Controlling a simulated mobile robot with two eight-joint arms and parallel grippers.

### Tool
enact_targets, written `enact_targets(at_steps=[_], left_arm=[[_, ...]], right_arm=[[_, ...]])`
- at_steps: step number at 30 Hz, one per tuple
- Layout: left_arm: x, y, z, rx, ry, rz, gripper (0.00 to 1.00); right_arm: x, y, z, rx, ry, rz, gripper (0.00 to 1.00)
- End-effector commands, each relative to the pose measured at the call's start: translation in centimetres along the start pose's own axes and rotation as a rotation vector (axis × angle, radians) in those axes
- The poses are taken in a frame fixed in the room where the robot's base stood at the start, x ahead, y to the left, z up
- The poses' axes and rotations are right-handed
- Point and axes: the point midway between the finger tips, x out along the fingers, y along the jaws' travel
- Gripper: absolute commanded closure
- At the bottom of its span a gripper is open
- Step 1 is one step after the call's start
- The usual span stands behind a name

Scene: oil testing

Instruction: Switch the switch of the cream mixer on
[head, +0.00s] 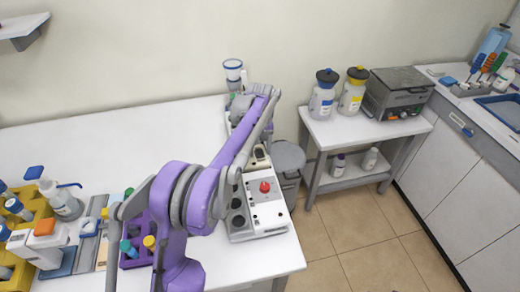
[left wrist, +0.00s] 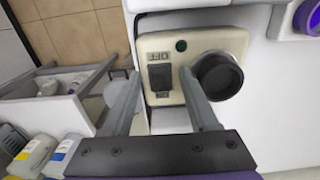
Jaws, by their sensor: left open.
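The cream mixer's panel (left wrist: 205,42) fills the upper middle of the left wrist view. It carries a black rocker switch (left wrist: 160,76), a small dark green light and a large black knob (left wrist: 218,76). My left gripper (left wrist: 156,84) is open and empty, its fingers on either side of the switch as seen there. I cannot tell whether a finger touches the panel. In the head view, a cream part of the mixer (head: 259,157) shows beside my purple left arm, which hides most of it and the gripper. My right gripper is not in view.
A white device with a red button (head: 265,187) stands at the table's right edge. A purple rack (head: 133,250) and yellow racks with bottles are at the left. A side table (head: 350,132) holds bottles and a grey box. The back left tabletop is clear.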

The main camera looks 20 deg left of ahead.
Motion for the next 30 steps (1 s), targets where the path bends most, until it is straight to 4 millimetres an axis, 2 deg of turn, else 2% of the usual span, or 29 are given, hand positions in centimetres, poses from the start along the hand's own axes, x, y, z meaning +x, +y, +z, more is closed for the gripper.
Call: enact_targets(at_steps=[4,5,12,14,15,23,30], left_arm=[[0.0,0.0,0.0,0.000,0.000,0.000,0.40],[0.0,0.0,0.0,0.000,0.000,0.000,0.44],[0.0,0.0,0.0,0.000,0.000,0.000,0.87],[0.0,0.0,0.0,0.000,0.000,0.000,0.98],[-0.1,0.0,0.0,0.000,0.000,0.000,1.00],[-0.1,0.0,-0.2,-0.001,-0.018,0.000,1.00],[-0.3,0.0,-0.7,-0.002,-0.170,0.000,1.00]], right_arm=[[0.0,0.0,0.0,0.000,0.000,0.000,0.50],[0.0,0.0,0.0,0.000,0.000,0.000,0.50],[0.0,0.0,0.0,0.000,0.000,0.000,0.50],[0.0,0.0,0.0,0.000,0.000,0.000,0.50],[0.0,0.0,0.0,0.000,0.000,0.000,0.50],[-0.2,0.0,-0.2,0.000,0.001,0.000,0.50],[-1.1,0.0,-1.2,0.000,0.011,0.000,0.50]])
